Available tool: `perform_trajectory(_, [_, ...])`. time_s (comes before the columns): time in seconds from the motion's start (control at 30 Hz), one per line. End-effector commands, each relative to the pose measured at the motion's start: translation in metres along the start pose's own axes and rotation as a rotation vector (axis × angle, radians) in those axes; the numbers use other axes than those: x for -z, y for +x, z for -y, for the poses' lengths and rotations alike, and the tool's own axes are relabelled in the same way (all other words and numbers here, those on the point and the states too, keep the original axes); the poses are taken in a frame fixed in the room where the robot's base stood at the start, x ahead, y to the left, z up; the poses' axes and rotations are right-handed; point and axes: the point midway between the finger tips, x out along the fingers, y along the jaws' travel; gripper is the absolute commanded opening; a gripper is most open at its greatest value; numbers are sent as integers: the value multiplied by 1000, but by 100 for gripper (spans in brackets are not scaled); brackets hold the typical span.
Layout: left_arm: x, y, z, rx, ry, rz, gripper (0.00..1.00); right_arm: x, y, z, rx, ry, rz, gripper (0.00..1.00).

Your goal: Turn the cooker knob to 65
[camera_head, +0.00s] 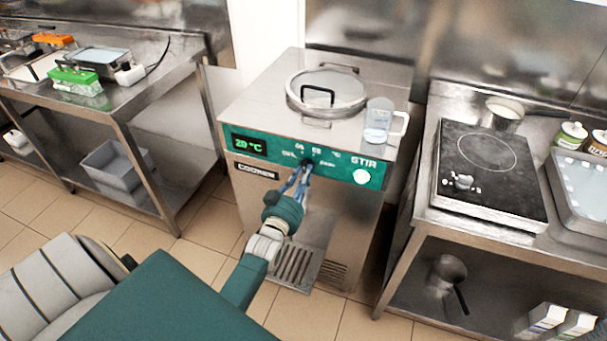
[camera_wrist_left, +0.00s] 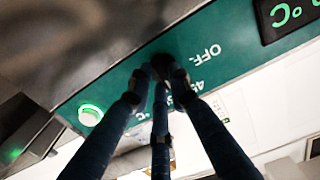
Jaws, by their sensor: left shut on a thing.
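The cooker (camera_head: 322,135) stands in the middle of the head view, with a green control panel (camera_head: 340,170). Its display (camera_head: 249,145) reads 20 °C. The small dark cooker knob (camera_head: 308,162) sits mid-panel among printed marks, and it also shows in the left wrist view (camera_wrist_left: 164,63). My left gripper (camera_head: 305,169) is at the knob, its fingers closed around it; they also show in the left wrist view (camera_wrist_left: 159,80). The fingers cover much of the knob and some marks, so I cannot tell its exact setting. OFF and 45 are readable there. My right gripper is not visible.
A lit round STIR button (camera_head: 361,177) is right of the knob. A clear jug (camera_head: 378,122) and a lidded opening (camera_head: 326,92) are on top of the cooker. A hob (camera_head: 488,175) is on the right counter. A steel table (camera_head: 150,84) stands left.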

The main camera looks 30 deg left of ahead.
Motion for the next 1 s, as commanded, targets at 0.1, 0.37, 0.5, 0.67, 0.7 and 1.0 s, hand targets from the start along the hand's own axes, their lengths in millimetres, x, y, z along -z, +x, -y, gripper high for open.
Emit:
perform_trajectory(0.1, [-2, 0, 0, 0, 102, 2, 0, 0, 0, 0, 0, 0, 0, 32])
perform_trajectory(0.37, [-2, 0, 1, 0, 281, 1, 0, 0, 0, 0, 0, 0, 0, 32])
perform_trajectory(0.5, [-3, 0, 1, 0, 344, 1, 0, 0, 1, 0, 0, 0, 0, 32])
perform_trajectory(0.67, [-3, 0, 1, 0, 389, 2, 0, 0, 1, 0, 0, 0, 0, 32])
perform_trajectory(0.7, [-3, 0, 1, 0, 396, 2, 0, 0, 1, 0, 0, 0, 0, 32])
perform_trajectory(1.0, [-3, 0, 1, 0, 412, 2, 0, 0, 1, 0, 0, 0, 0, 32])
